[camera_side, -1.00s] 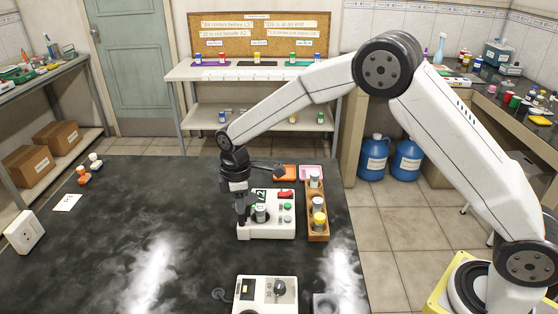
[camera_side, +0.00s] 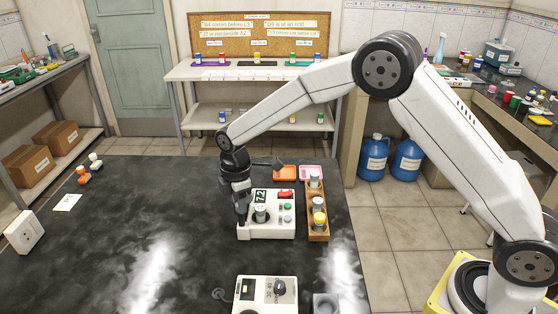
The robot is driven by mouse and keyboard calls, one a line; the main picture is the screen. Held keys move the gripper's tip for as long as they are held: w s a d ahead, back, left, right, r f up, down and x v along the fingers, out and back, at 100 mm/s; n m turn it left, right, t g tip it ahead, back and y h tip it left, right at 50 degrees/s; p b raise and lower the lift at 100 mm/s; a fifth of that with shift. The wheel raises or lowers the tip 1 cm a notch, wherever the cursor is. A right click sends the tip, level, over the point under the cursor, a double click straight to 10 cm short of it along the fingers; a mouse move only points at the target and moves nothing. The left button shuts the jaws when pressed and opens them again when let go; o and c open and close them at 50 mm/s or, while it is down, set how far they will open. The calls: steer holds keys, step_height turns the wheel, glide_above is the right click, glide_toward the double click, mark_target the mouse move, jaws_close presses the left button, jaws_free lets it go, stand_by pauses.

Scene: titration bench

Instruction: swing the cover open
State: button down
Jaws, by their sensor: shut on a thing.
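The white instrument (camera_side: 268,233) stands on the dark bench, with a small display reading 72, a red button, a green button and a grey-topped round vial (camera_side: 261,213) on its top. My gripper (camera_side: 242,221) points down at the left edge of this instrument, left of the vial. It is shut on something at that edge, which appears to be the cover. The fingertips hide the held part, and the outline and angle of the cover are too small to make out.
A wooden rack (camera_side: 318,232) with several vials stands close to the right of the instrument. A second white device (camera_side: 264,292) sits in front. The bench to the left is mostly clear.

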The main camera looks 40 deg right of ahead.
steer(key=n, duration=1.2)
stand_by(0.4)
jaws_free()
steer(key=shift+r, duration=0.1)
stand_by(0.3)
steer(key=shift+r, duration=3.45)
